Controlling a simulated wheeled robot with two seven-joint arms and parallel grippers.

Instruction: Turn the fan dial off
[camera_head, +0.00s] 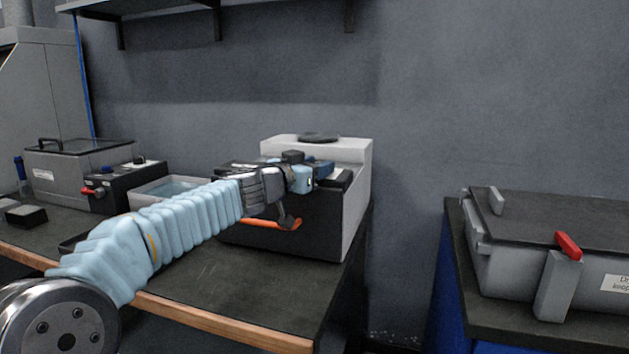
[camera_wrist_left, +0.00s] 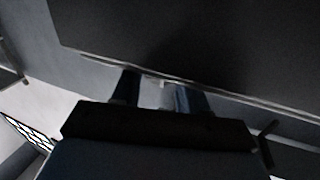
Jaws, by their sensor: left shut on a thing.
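A white and black box (camera_head: 356,205) stands at the right end of the bench, with a dark round disc (camera_head: 319,137) on its top. My left gripper (camera_head: 320,169) reaches in from the left over the box's sloping upper front. The gripper and wrist cover much of that panel, so the fan dial cannot be made out clearly in the head view. In the left wrist view my left gripper (camera_wrist_left: 158,94) has its two blue fingers on either side of a small pale part (camera_wrist_left: 157,84), which seems to be the fan dial. Its pointing direction is hidden. My right gripper is not in view.
An orange bar (camera_head: 258,224) runs along the box's front, below my wrist. A dark control box with a red lever (camera_head: 93,191) and a pale tray (camera_head: 160,190) stand to the left. A grey lidded case (camera_head: 510,285) stands on a separate bench at right.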

